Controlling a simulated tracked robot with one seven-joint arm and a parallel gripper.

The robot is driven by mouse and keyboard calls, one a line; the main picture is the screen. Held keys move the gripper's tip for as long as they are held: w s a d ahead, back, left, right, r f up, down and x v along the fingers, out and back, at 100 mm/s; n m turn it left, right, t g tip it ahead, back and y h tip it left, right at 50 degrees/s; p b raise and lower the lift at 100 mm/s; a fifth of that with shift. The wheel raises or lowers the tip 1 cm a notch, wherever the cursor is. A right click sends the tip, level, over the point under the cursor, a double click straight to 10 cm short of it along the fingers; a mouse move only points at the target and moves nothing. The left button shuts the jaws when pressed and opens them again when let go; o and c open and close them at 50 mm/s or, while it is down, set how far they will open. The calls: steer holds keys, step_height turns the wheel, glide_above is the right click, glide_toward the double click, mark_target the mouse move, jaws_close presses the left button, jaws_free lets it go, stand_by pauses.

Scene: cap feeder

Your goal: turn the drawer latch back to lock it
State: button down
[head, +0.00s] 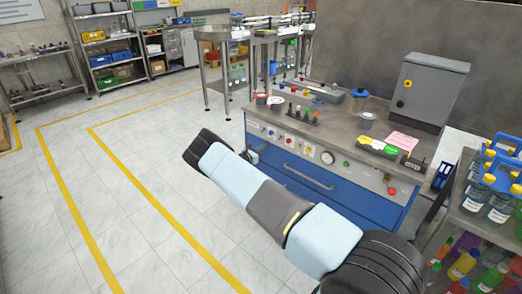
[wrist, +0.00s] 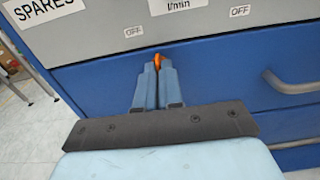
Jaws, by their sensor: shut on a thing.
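The drawer latch shows as a small orange piece (wrist: 158,61) at the top edge of the blue drawer front in the wrist view. My gripper (wrist: 157,68) is shut on it, with the two blue-grey fingers close together and the orange tip showing between them. The fingers hide most of the latch, so I cannot tell its exact angle. The blue drawer (head: 312,187) has a grey bar handle (head: 308,176) in the head view; the handle also shows at the right in the wrist view (wrist: 290,85). In the head view my arm hides the latch.
The grey control panel (wrist: 95,35) above the drawer carries labels reading SPARES and OFF. The workbench top (head: 345,118) holds small parts and a grey cabinet (head: 428,92). A shelf with bottles (head: 497,212) stands at the right. The tiled floor at left is clear.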

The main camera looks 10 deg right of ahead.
steer(key=shift+s+d+f, duration=0.2)
steer(key=shift+f, duration=0.2)
steer(key=c, duration=1.6)
jaws_free()
steer(key=o, duration=0.3)
steer(key=shift+w+r, duration=0.1)
steer(key=shift+r, duration=0.05)
steer(key=shift+a+r, duration=0.1)
steer(key=v, duration=1.3)
steer(key=shift+a, duration=0.35)
